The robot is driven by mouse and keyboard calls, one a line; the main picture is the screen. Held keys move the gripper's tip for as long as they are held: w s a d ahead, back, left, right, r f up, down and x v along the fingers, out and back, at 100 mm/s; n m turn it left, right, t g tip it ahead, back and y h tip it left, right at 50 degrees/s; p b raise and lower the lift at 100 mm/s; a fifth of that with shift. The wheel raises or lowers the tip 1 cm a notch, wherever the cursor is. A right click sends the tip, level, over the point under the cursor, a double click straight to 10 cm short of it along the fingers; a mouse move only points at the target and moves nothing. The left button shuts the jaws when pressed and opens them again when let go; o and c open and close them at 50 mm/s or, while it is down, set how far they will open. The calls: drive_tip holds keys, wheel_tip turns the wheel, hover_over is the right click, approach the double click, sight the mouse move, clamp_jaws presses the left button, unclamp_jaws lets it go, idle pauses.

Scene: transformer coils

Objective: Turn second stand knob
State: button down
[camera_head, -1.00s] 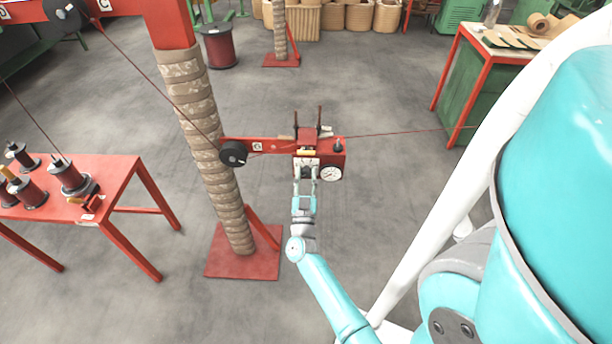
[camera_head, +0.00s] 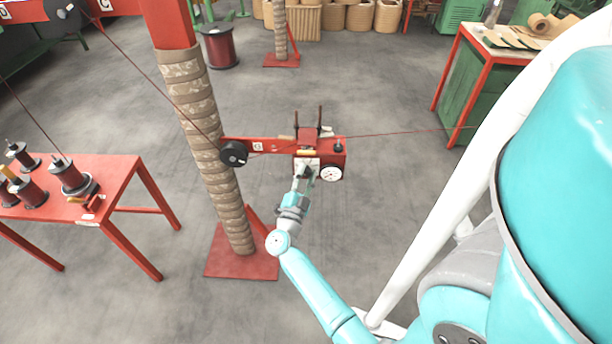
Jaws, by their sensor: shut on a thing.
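The red stand head (camera_head: 326,146) sits at the end of a red arm from the wrapped column (camera_head: 207,135). It has a white dial gauge (camera_head: 331,173) at its lower right and a black pulley (camera_head: 233,153) to its left. My gripper (camera_head: 304,168) reaches the front of the stand head, just left of the dial, and is shut on the knob there. The knob itself is mostly hidden by the fingers. The gripper looks turned, showing its narrow side.
A red table (camera_head: 120,167) with several wire spools stands at the left. A green and red bench (camera_head: 470,75) stands at the upper right. A thin wire (camera_head: 400,133) runs right from the stand head. The column's red base plate (camera_head: 238,262) is on the floor.

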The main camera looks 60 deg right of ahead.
drive_tip(key=shift+m+g, duration=0.4)
drive_tip(key=shift+m, duration=0.3)
drive_tip(key=c, duration=1.1)
unclamp_jaws()
drive_tip(key=v, duration=1.2)
drive_tip(key=shift+r, duration=0.1)
